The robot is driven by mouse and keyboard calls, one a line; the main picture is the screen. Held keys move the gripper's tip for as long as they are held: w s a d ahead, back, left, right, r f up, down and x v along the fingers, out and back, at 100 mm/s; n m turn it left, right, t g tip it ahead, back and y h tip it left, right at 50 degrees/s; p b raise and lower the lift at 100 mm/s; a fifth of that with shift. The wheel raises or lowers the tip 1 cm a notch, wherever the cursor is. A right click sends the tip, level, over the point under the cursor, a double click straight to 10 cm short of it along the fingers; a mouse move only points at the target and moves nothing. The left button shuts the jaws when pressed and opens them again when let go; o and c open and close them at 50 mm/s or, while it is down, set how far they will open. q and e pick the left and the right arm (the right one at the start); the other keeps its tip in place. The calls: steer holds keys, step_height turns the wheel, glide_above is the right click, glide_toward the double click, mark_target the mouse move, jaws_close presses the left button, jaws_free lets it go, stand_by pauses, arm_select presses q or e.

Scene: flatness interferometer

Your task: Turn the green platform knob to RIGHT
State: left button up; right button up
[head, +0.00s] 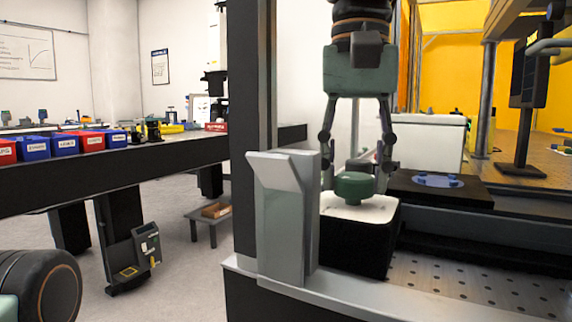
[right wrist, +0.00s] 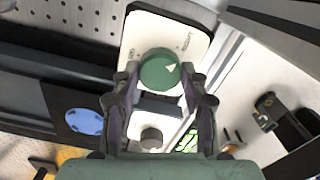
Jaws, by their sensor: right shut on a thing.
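The green knob (head: 354,187) sits on the white top (head: 372,210) of a black box on the platform. In the right wrist view the knob (right wrist: 158,68) carries a white triangular pointer at its right side. My left gripper is not in view.
A grey upright bracket (head: 283,220) stands close left of the box. A blue disc (head: 437,181) lies on a black block to the right. A second, grey knob (right wrist: 151,138) shows between my fingers. A perforated plate (head: 470,285) is clear at front right.

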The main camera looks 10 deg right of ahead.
mark_target(355, 175)
steer(key=shift+r, duration=0.1)
stand_by(0.3)
steer(key=o, duration=1.1)
steer(key=shift+o, duration=0.2)
steer(key=shift+r, duration=3.7)
